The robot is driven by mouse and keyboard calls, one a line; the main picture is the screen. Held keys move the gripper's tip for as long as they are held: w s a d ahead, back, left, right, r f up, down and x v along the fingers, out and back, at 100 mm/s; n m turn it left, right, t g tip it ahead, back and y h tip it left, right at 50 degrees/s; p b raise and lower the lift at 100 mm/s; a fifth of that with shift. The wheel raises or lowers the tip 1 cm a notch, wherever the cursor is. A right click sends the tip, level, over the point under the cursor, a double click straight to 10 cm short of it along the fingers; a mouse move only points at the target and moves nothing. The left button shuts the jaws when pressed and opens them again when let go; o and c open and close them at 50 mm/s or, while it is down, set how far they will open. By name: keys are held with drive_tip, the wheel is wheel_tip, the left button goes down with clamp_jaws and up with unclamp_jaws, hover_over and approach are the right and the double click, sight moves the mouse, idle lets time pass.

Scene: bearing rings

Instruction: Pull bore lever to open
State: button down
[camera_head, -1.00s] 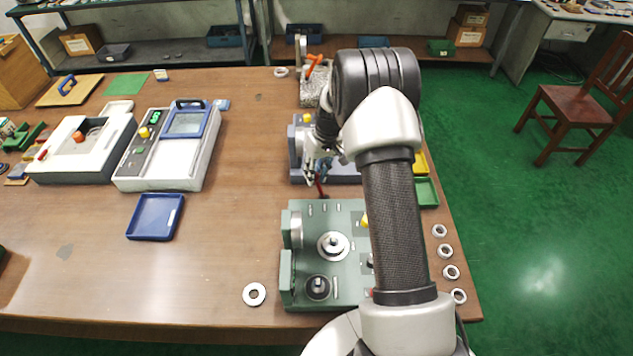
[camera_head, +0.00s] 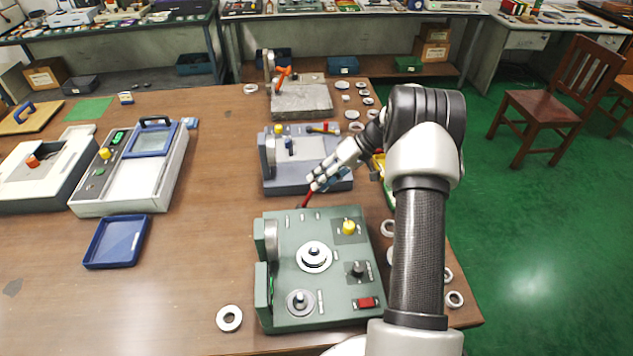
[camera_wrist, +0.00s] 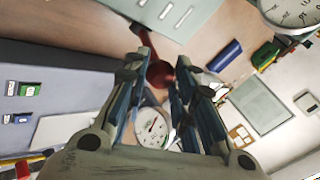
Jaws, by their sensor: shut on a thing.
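The red lever (camera_head: 306,199) rises from the far edge of the green fixture (camera_head: 335,285). In the head view it leans with its upper end to the right. My gripper (camera_head: 315,186) is at that upper end. In the wrist view the round red end (camera_wrist: 160,74) of the lever shows between the fingers of my gripper (camera_wrist: 160,82), with the red shaft running up and left from it. My gripper is shut on the lever. The exact finger contact is partly hidden.
The grey-blue fixture (camera_head: 283,178) stands just behind my gripper. A stone block (camera_head: 303,101) is farther back. Loose rings, including one on the left (camera_head: 229,318), lie around the green fixture. A blue tray (camera_head: 116,240) lies left, with bare tabletop between.

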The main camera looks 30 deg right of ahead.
drive_tip(key=shift+s+d+f, duration=0.2)
drive_tip(key=shift+d+f, duration=0.05)
drive_tip(key=shift+d, duration=0.05)
drive_tip(key=c, duration=1.3)
unclamp_jaws()
drive_tip(key=v, duration=1.2)
